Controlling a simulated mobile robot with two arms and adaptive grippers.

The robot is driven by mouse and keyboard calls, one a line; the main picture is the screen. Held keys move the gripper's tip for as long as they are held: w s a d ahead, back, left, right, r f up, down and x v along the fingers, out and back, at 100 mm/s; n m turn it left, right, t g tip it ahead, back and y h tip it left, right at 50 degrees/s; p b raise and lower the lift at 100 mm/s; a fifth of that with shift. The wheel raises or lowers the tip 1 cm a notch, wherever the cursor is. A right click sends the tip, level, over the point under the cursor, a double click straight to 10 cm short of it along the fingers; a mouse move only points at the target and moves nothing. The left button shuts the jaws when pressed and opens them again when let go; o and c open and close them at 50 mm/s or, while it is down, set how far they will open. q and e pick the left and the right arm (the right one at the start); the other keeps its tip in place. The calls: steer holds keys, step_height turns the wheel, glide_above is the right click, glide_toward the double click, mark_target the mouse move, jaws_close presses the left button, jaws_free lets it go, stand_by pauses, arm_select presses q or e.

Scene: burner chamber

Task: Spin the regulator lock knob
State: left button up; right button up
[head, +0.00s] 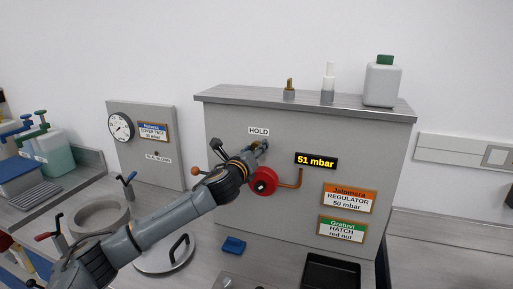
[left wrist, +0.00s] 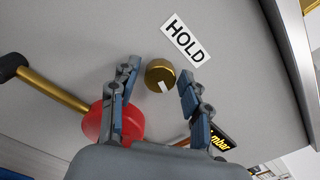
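The brass lock knob (left wrist: 160,71) with a white mark sits on the grey panel under the HOLD label (left wrist: 188,40). My left gripper (left wrist: 159,78) is open, with one finger on each side of the knob. Gaps show between the fingers and the knob in the left wrist view. In the head view the left gripper (head: 256,150) is at the panel below the HOLD label (head: 259,131) and partly hides the knob. A red round part (head: 265,181) is just below the gripper, and shows behind a finger in the left wrist view (left wrist: 129,122). My right gripper is not in view.
A display (head: 316,161) reads 51 mbar, right of the gripper. The regulator sign (head: 348,198) says 50 mbar. A brass rod with a black end (left wrist: 12,67) sticks out left of the fingers. A black tray (head: 331,271) and blue item (head: 233,245) lie below.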

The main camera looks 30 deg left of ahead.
arm_select(q)
jaws_close()
steer(key=m+p, duration=0.2)
steer(key=shift+r+p, duration=0.2)
steer(key=shift+p, duration=0.2)
steer(key=m+p, duration=0.4)
steer(key=shift+f+m+p, duration=0.1)
steer(key=shift+m+p, duration=0.65)
steer(key=shift+m, duration=0.05)
steer(key=shift+f, duration=0.15)
